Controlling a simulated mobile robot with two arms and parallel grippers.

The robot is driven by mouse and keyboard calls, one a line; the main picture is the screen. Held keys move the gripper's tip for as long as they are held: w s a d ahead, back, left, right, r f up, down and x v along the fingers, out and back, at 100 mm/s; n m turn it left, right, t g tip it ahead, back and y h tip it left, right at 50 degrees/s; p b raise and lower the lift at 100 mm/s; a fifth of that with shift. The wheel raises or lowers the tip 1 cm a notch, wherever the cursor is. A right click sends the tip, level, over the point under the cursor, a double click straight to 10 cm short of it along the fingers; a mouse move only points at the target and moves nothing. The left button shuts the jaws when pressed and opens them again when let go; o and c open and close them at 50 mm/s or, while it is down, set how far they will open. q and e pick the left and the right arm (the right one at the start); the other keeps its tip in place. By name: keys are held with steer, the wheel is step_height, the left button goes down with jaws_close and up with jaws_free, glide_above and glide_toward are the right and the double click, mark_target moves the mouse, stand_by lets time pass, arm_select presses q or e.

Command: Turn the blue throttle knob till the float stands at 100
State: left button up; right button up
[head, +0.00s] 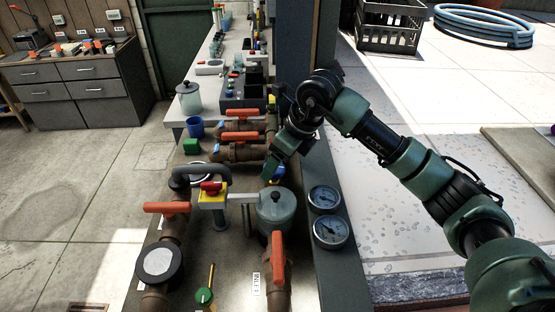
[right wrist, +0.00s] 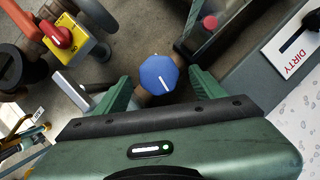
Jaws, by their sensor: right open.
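The blue throttle knob (right wrist: 158,73) shows in the right wrist view as a faceted knob with a white pointer line, on a brown pipe. In the head view only a small bit of blue (head: 280,171) shows beside my gripper. My right gripper (right wrist: 160,78) is open, with one green finger on each side of the knob and visible gaps between. In the head view my right gripper (head: 277,163) reaches down over the pipework from the right. I cannot make out the float or its scale. My left gripper is not in view.
A yellow box with a red handle (head: 211,190), orange-handled valves (head: 167,207) and a grey lidded pot (head: 275,208) crowd the bench. Two round gauges (head: 330,231) sit at right. The right wrist view shows a red round cap (right wrist: 210,22) and a DIRTY label (right wrist: 300,53).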

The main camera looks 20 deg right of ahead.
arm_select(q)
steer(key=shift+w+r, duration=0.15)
arm_select(e)
steer(key=shift+a+f, duration=0.2)
steer(key=shift+f, duration=0.2)
steer(key=shift+w, duration=0.1)
steer(key=c, duration=1.4)
steer(key=shift+o, duration=0.2)
steer(key=n+b, duration=0.2)
steer(key=b, duration=0.1)
steer(key=shift+w+d+f+y, duration=0.15)
steer(key=shift+y, duration=0.15)
steer(key=shift+n+g+b, duration=0.3)
steer(key=shift+n, duration=0.3)
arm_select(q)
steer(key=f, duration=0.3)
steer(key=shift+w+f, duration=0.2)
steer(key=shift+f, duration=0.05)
arm_select(e)
steer(key=shift+r, duration=0.25)
steer(key=o, duration=1.4)
steer(key=shift+c, duration=0.2)
